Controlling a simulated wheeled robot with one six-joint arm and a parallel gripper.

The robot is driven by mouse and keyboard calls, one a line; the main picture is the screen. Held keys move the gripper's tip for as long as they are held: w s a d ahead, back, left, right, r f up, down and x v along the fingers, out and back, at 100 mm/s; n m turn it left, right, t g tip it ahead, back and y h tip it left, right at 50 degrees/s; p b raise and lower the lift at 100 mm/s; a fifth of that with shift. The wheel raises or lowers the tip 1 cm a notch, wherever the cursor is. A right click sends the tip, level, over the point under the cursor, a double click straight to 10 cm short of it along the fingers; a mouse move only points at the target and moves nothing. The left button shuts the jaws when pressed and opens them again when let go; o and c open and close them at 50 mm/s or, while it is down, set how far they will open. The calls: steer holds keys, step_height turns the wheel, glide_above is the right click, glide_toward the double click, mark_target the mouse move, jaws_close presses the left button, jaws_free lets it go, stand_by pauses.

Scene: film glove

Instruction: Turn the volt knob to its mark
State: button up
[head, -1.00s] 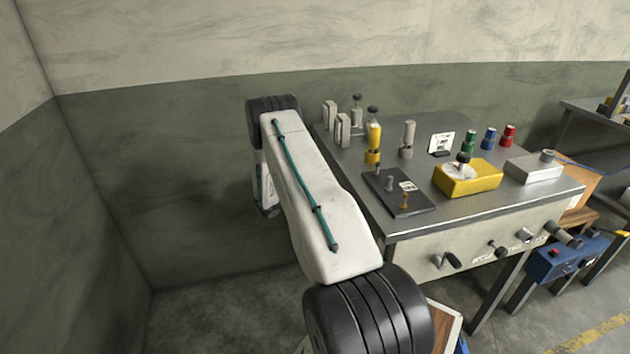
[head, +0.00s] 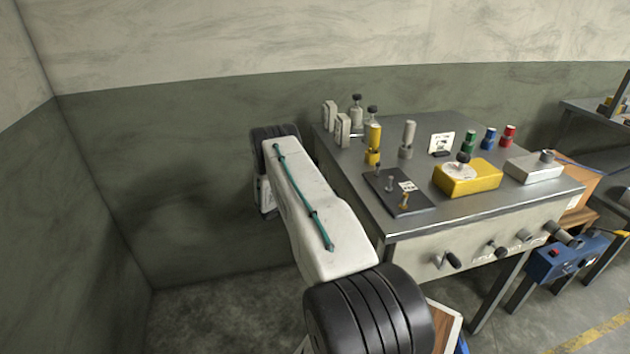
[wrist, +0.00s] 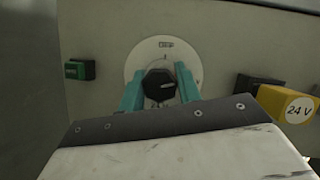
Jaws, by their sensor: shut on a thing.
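The volt knob (wrist: 159,86) is black and many-sided, with a pale pointer line directed roughly to the right. It sits on a round white dial (wrist: 136,68) on a grey panel in the wrist view. The small print on the dial is too blurred to read surely, and its lower part is hidden. My gripper (wrist: 158,83) has teal fingers, one at each side of the knob, and is shut on it. In the head view my arm shows, but my gripper and the knob are hidden.
A green block (wrist: 79,69) is left of the dial. A yellow block marked 24 V (wrist: 287,104) and a dark piece (wrist: 256,85) stand at right. In the head view, a metal bench (head: 470,218) holds a yellow box (head: 467,178) and several fixtures. Bare floor lies left.

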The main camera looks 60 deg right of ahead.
steer(key=m+g+y, duration=0.1)
steer(key=m, duration=0.3)
steer(key=m+g+y, duration=0.1)
steer(key=m+g, duration=0.1)
steer(key=m, duration=0.2)
steer(key=shift+f+g, duration=0.1)
steer(key=shift+g, duration=0.2)
steer(key=m+g+y, duration=0.1)
steer(key=m+y, duration=0.1)
steer(key=m, duration=0.2)
steer(key=m+y, duration=0.2)
steer(key=m, duration=0.2)
steer(key=shift+g, duration=0.4)
steer(key=m+y, duration=0.1)
steer(key=m, duration=0.2)
steer(key=m+y, duration=0.2)
steer(key=m, duration=0.1)
steer(key=shift+m, duration=0.3)
steer(key=m+t+y, duration=0.1)
steer(key=m, duration=0.4)
steer(key=shift+t, duration=0.3)
steer(key=o, duration=1)
steer(key=shift+c, duration=0.2)
steer(key=shift+w, duration=0.1)
